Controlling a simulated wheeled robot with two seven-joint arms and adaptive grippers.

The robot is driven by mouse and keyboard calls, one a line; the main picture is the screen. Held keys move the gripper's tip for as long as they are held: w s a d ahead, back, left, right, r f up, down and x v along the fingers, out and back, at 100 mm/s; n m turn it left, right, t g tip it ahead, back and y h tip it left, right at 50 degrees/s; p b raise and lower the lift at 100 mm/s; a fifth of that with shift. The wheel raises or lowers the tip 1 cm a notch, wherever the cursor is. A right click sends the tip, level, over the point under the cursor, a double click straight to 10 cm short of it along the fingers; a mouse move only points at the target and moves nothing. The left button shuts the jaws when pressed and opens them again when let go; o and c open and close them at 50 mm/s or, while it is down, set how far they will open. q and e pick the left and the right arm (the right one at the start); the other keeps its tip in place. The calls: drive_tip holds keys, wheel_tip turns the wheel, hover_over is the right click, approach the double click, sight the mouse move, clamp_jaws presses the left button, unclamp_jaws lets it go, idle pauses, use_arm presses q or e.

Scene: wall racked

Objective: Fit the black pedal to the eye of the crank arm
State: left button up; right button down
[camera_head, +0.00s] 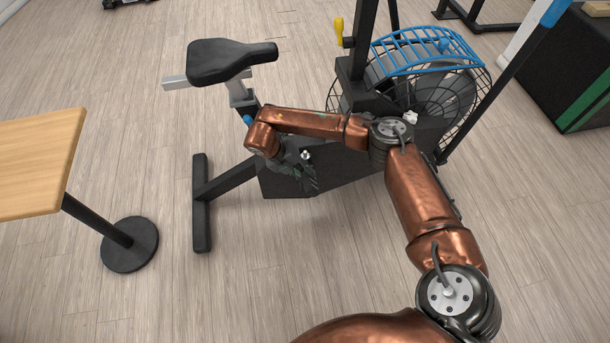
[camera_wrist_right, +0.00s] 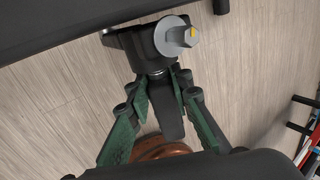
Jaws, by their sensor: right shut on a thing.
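My right gripper (camera_head: 306,172) reaches in low beside the exercise bike's dark frame. In the right wrist view its green-padded fingers (camera_wrist_right: 162,82) are shut on a black part, which I take for the black pedal (camera_wrist_right: 168,116). A small silver spot also shows by the gripper in the head view. I cannot make out the crank arm or its eye apart from the dark shapes there, nor whether the pedal touches it. My left gripper is out of view.
The bike's black saddle (camera_head: 225,60) stands above and left of my gripper, its rear foot bar (camera_head: 201,205) below that. The caged fan (camera_head: 440,88) is to the right. A wooden table (camera_head: 35,155) stands at left. The floor in front is clear.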

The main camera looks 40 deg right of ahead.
drive_tip(key=shift+w+d+r, duration=0.1)
drive_tip(key=shift+w+d, duration=0.2)
drive_tip(key=shift+w, duration=0.15)
drive_tip(key=c, duration=1.7)
unclamp_jaws()
drive_tip(key=shift+o, duration=0.2)
drive_tip(key=v, duration=1.2)
